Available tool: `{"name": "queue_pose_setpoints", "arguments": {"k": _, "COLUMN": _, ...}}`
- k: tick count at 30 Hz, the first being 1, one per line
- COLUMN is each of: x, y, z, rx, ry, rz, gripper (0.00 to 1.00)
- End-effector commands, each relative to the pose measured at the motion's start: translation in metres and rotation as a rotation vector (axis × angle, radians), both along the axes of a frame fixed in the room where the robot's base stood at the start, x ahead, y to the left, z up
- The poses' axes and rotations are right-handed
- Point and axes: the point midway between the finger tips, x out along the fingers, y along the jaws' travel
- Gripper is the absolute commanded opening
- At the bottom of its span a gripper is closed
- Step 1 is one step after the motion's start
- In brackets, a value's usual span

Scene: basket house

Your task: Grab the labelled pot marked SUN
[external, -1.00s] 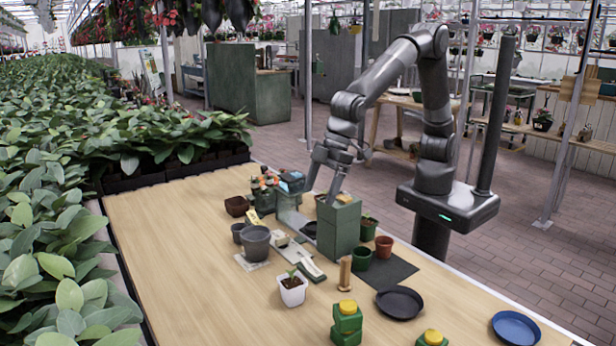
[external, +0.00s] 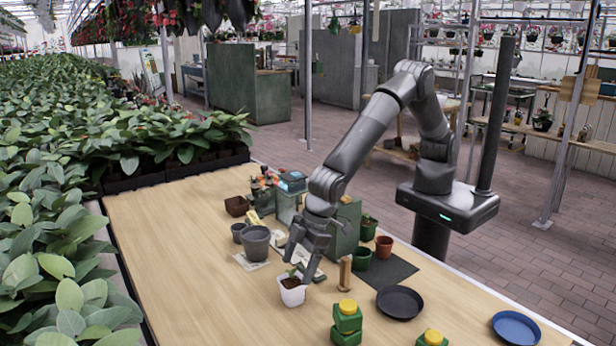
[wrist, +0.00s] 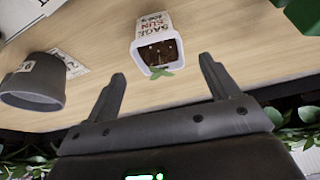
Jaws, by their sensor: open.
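A small white square pot (external: 293,291) with dark soil and a seedling stands near the middle of the table. In the wrist view the same pot (wrist: 159,50) has a label on its side that seems to read SAGE SUN, with a smaller line below. My gripper (external: 298,274) is open above and close beside the pot in the external view. In the wrist view my open gripper (wrist: 164,66) has its two fingers apart, with the pot beyond and between their tips. Nothing is held. The label side is hidden in the external view.
A grey pot (external: 256,241) stands on a white card to the left; it also shows in the wrist view (wrist: 35,82). The front-left table is clear.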

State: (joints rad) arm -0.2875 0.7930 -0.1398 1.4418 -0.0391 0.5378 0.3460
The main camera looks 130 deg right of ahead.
Motion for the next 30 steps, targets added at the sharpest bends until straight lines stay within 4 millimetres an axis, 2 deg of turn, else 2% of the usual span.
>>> {"name": "queue_pose_setpoints", "arguments": {"k": 12, "x": 0.017, "y": -0.002, "z": -0.045, "rx": 0.000, "ry": 0.000, "rz": 0.000, "gripper": 0.81}}
{"name": "queue_pose_setpoints", "arguments": {"k": 21, "x": 0.019, "y": -0.002, "z": -0.049, "rx": 0.001, "ry": -0.001, "rz": 0.000, "gripper": 0.81}}
{"name": "queue_pose_setpoints", "arguments": {"k": 30, "x": 0.019, "y": -0.002, "z": -0.048, "rx": 0.000, "ry": 0.000, "rz": 0.000, "gripper": 0.57}}
